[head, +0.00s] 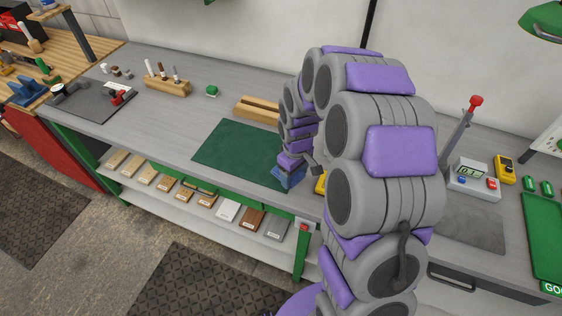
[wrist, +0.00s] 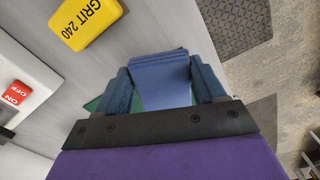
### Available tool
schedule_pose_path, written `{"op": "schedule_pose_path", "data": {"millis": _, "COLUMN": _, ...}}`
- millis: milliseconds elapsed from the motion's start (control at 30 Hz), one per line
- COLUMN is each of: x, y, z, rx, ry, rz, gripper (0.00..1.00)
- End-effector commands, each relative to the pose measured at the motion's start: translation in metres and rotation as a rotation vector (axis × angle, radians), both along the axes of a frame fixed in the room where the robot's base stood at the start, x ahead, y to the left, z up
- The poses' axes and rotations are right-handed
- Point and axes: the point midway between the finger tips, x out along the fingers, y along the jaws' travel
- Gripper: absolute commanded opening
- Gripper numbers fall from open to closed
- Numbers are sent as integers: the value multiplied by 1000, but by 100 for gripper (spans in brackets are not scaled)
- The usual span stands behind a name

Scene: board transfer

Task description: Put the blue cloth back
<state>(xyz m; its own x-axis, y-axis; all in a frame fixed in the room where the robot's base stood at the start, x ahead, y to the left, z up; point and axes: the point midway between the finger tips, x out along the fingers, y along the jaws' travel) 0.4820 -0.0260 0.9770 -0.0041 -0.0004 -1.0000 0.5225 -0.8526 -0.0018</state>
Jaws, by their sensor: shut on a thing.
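The folded blue cloth (wrist: 162,80) is between the two dark blue fingers of my gripper (wrist: 162,88) in the wrist view. My gripper is shut on it. In the head view, the blue cloth (head: 288,181) shows low at the end of my arm, at the right end of the green mat (head: 235,150) near the bench's front edge. I cannot tell whether the cloth touches the bench. My arm hides part of the bench behind and to the right of it.
A yellow block marked GRIT 240 (wrist: 88,22) lies close by. A red OFF button (wrist: 20,92) is on a box at the wrist view's left. Wooden blocks (head: 258,109) stand behind the mat. A shelf (head: 185,213) with several sample boards runs below the bench. Most of the mat is clear.

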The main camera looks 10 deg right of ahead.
Motion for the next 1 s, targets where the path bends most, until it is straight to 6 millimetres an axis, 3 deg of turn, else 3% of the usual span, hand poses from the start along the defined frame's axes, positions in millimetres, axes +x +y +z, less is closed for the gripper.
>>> {"op": "schedule_pose_path", "data": {"millis": 300, "x": 60, "y": 10, "z": -6, "rx": -2, "ry": -5, "rz": 1, "gripper": 41}}
{"op": "schedule_pose_path", "data": {"millis": 500, "x": 85, "y": 14, "z": -8, "rx": -1, "ry": -4, "rz": 0, "gripper": 41}}
{"op": "schedule_pose_path", "data": {"millis": 733, "x": 90, "y": 15, "z": -12, "rx": 0, "ry": 0, "rz": 0, "gripper": 41}}
{"op": "schedule_pose_path", "data": {"millis": 1000, "x": 90, "y": 15, "z": -44, "rx": -1, "ry": -1, "rz": 0, "gripper": 41}}
